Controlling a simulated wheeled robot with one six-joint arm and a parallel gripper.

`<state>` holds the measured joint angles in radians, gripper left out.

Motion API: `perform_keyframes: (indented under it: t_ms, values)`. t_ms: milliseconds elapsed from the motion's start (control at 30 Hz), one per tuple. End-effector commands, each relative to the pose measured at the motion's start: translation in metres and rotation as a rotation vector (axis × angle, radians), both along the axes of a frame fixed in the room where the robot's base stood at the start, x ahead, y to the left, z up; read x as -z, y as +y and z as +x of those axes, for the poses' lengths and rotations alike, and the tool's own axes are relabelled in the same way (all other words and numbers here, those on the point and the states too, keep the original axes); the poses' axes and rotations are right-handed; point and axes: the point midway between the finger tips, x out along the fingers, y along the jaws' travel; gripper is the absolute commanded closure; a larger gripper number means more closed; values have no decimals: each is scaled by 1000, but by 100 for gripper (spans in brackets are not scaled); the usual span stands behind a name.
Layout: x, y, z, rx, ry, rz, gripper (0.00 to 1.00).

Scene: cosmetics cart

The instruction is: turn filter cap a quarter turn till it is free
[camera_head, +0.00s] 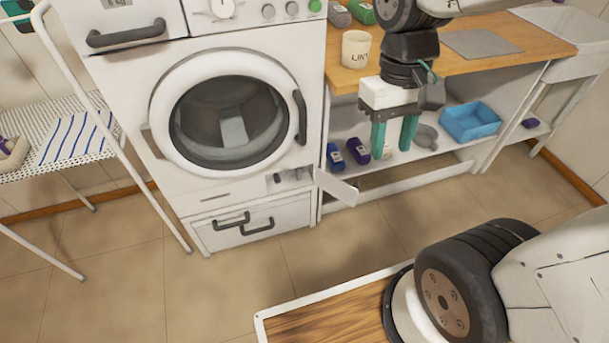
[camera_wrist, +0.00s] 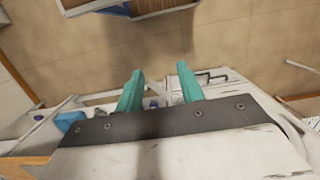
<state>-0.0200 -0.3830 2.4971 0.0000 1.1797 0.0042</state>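The white washing machine (camera_head: 140,75) has a small recess (camera_head: 290,176) low at its right front corner. Its white flap (camera_head: 336,187) stands open, swung out to the right. A small dark shape (camera_head: 277,178) shows inside the recess; it may be the filter cap, but it is too small to tell its turn. My gripper (camera_head: 395,146) hangs in front of the shelf unit, to the right of and higher in the picture than the flap. Its two green fingers are apart with nothing between them, as the wrist view (camera_wrist: 160,80) also shows.
The wooden counter (camera_head: 470,62) holds a cream mug (camera_head: 355,49). Bottles (camera_head: 358,151) and a blue basket (camera_head: 470,122) stand on the shelf behind my gripper. A white drying rack (camera_head: 122,155) stands left of the machine. The tiled floor (camera_head: 220,275) ahead is clear.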

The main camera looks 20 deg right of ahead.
Motion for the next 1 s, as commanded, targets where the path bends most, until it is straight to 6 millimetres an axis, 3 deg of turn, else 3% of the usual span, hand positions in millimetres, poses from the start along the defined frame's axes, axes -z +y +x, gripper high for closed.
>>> perform_keyframes:
  t_ms: [267,467,667,800,1000]
  values:
    - [78,7,83,-7,84,4,62]
    - [157,13,146,-9,53,7,62]
    - [254,17,203,-7,-27,10,62]
    - [330,21,236,-6,-108,11,62]
    - [442,25,270,-2,-261,11,62]
